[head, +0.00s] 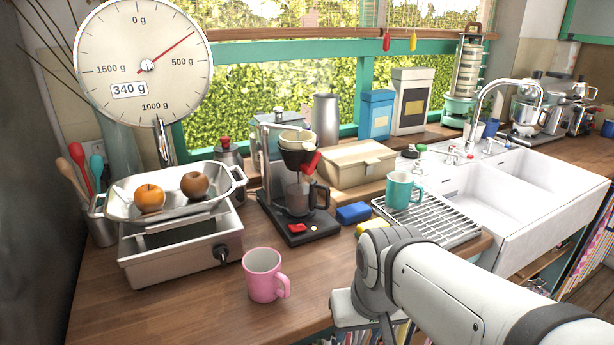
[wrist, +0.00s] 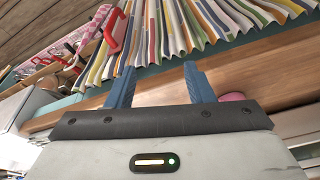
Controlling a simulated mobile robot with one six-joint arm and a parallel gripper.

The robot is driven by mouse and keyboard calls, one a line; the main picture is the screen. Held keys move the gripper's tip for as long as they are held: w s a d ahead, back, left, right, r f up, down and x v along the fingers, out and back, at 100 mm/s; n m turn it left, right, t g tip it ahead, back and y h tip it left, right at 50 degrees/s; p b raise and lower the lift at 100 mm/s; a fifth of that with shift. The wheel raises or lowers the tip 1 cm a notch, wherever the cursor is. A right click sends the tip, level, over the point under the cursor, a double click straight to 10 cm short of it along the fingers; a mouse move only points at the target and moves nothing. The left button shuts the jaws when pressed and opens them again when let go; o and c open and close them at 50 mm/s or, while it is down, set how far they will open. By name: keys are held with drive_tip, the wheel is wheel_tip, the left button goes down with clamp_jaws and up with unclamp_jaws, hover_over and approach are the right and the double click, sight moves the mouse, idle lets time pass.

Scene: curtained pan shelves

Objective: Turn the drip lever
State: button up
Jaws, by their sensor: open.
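The coffee maker (head: 265,150) stands on the wooden counter below the window. A red lever (head: 312,162) sticks out at the right of its dark filter basket (head: 299,146), tilted. A glass carafe (head: 299,198) with a dark handle stands beneath the basket. My gripper (wrist: 161,66) shows two blue fingers, apart and with nothing between them. In the wrist view it faces the striped curtain (wrist: 165,35) and the counter's front edge. In the head view my arm is at the lower right, well away from the lever, and the fingers cannot be made out.
A pink mug (head: 264,275) stands on the front counter. A scale (head: 180,245) with a tray of fruit is left of the coffee maker. A blue sponge (head: 353,213), a drying rack (head: 440,222) with a teal mug (head: 402,191), and a beige box (head: 350,165) are right of it.

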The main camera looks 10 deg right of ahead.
drive_tip(key=o, duration=0.6)
drive_tip(key=w+a+m+t+y+b, duration=0.2)
drive_tip(key=w+a+m+y+b, duration=0.2)
drive_tip(key=w, duration=0.4)
drive_tip(key=shift+w+a+r+m+y+b, duration=0.25)
drive_tip(key=shift+a+y+b, duration=0.2)
drive_tip(key=shift+a, duration=0.4)
drive_tip(key=shift+o, duration=0.2)
drive_tip(key=w+a+r+m+t+y+b, duration=0.1)
drive_tip(key=w+r+m+t+y+b, duration=0.1)
drive_tip(key=w, duration=0.4)
drive_tip(key=shift+w+r+m+t+b, duration=0.25)
drive_tip(key=shift+m+t+b, duration=0.3)
drive_tip(key=shift+m, duration=0.3)
drive_tip(key=w+d+r+m+t+h+b, duration=0.1)
drive_tip(key=w+d+r+m+t+b, duration=0.2)
drive_tip(key=w+m, duration=0.3)
drive_tip(key=w+d+r+m+t+h+b, duration=0.1)
drive_tip(key=w+d+r+m+t+b, duration=0.1)
drive_tip(key=w+d+r+m+t, duration=0.3)
drive_tip(key=w+d+m+t, duration=0.1)
drive_tip(key=w, duration=0.1)
drive_tip(key=shift+w+d+r+b, duration=0.2)
drive_tip(key=shift+w+r+b, duration=0.1)
drive_tip(key=shift+w+b, duration=0.1)
